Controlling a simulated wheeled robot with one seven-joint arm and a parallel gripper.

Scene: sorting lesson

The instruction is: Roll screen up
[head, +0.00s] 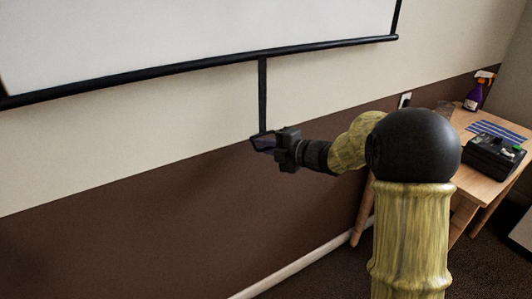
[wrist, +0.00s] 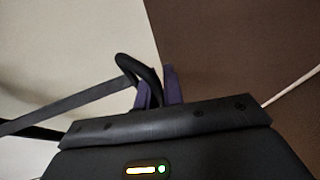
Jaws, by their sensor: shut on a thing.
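The white projection screen (head: 190,35) hangs on the wall, pulled down, with a black bar (head: 200,65) along its lower edge. A dark pull strap (head: 262,95) hangs from the middle of that bar. In the wrist view the strap (wrist: 75,104) runs to a black loop handle (wrist: 139,70). My gripper (head: 264,142) is at the strap's lower end, below the bar. In the wrist view its purple fingers (wrist: 157,92) are shut on the handle's lower part. The screen's top is out of view.
A wooden table (head: 466,180) stands at the right by the wall. On it are a purple spray bottle (head: 474,97), a clear cup (head: 445,108), a blue striped item (head: 499,131) and a black device (head: 493,157). The wall below the screen is clear.

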